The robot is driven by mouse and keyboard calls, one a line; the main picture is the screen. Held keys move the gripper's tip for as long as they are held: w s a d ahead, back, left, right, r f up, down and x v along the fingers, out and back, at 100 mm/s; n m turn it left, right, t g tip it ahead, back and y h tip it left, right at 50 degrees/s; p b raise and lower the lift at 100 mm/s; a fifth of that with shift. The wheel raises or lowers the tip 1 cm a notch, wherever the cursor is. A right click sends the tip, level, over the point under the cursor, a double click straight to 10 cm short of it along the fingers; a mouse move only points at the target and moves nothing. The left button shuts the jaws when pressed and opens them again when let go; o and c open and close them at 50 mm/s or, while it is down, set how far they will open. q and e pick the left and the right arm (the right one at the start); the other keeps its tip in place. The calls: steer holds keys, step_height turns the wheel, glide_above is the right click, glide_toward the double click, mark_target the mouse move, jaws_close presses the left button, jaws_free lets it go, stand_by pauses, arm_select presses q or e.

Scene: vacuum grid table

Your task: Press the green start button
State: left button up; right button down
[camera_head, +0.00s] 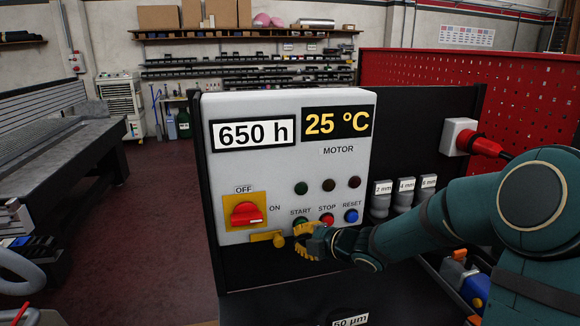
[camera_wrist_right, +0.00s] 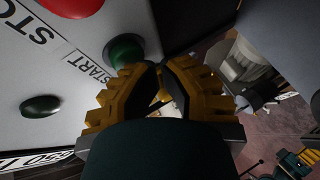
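The green start button (camera_head: 299,221) sits under the START label on the grey control panel (camera_head: 230,175), left of the red stop button (camera_head: 327,219) and the blue reset button (camera_head: 351,215). My right gripper (camera_head: 301,241), with yellow fingers, is at the panel's lower edge, just below the start button and partly covering it. In the right wrist view, the start button (camera_wrist_right: 125,50) is just beyond the finger on the left; I cannot tell whether they touch. The gripper's fingertips (camera_wrist_right: 160,66) are together, with nothing held between them. My left gripper is not in view.
A red rotary switch (camera_head: 246,213) on a yellow plate and a yellow handle (camera_head: 267,237) are left of the gripper. A green lamp (camera_head: 301,188) is above the start button. Labelled grey holders (camera_head: 380,200) and a red plug (camera_head: 485,146) are right of the panel.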

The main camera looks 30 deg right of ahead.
steer(key=shift+w, duration=0.3)
steer(key=shift+d, duration=0.1)
steer(key=shift+s, duration=0.5)
steer(key=shift+s+a+b, duration=0.25)
steer(key=shift+s, duration=0.7)
steer(key=shift+s+a+b, duration=0.2)
steer(key=shift+s+a, duration=0.1)
steer(key=shift+s, duration=0.65)
steer(key=shift+s+a+b, duration=0.25)
steer(key=shift+s, duration=0.7)
